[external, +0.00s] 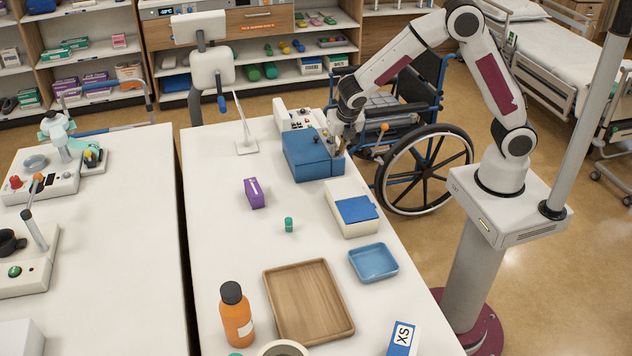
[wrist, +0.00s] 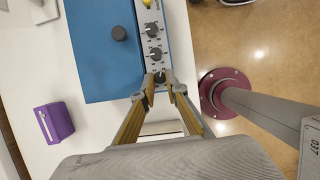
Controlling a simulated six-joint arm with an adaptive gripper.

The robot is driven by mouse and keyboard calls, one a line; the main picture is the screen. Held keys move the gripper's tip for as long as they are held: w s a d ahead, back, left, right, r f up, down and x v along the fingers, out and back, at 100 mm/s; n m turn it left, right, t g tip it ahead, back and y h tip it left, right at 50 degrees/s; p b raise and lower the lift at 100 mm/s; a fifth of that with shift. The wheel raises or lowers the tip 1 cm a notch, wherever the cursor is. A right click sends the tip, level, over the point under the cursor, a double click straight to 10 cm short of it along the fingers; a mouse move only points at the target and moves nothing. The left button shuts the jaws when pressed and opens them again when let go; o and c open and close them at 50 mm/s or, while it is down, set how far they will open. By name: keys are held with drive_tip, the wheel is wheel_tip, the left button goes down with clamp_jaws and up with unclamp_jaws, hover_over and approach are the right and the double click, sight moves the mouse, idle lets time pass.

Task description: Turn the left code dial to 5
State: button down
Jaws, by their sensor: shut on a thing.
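The blue box (external: 305,160) sits at the far right of the white table. In the wrist view, the blue box (wrist: 95,60) has a grey panel along its right edge. A row of dark dials runs down that panel, among them an upper dial (wrist: 151,30) and a middle dial (wrist: 154,54). My gripper (wrist: 160,77) is shut on the lowest dial in the row, the left code dial (wrist: 159,78). The fingertips cover most of that dial, and I cannot read its number. In the external view my gripper (external: 338,150) is at the box's right side.
A dark round knob (wrist: 119,33) stands on the box lid. A purple box (external: 253,193), a white box with a blue top (external: 352,210) and a green-capped vial (external: 289,225) stand nearer. A white device (external: 297,118) is behind. A wheelchair (external: 425,165) stands close beyond the table's right edge.

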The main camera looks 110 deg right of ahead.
idle(0.4)
drive_tip(key=c, duration=2.3)
unclamp_jaws()
drive_tip(key=shift+n, duration=0.3)
drive_tip(key=shift+s+n+t, duration=0.2)
drive_tip(key=shift+n+t, duration=0.5)
drive_tip(key=shift+n, duration=0.8)
drive_tip(key=shift+s+d+n+t+y, duration=0.1)
drive_tip(key=shift+n+t+y, duration=0.25)
drive_tip(key=shift+n, duration=0.85)
drive_tip(key=shift+n+t, duration=0.35)
drive_tip(key=shift+n, duration=0.45)
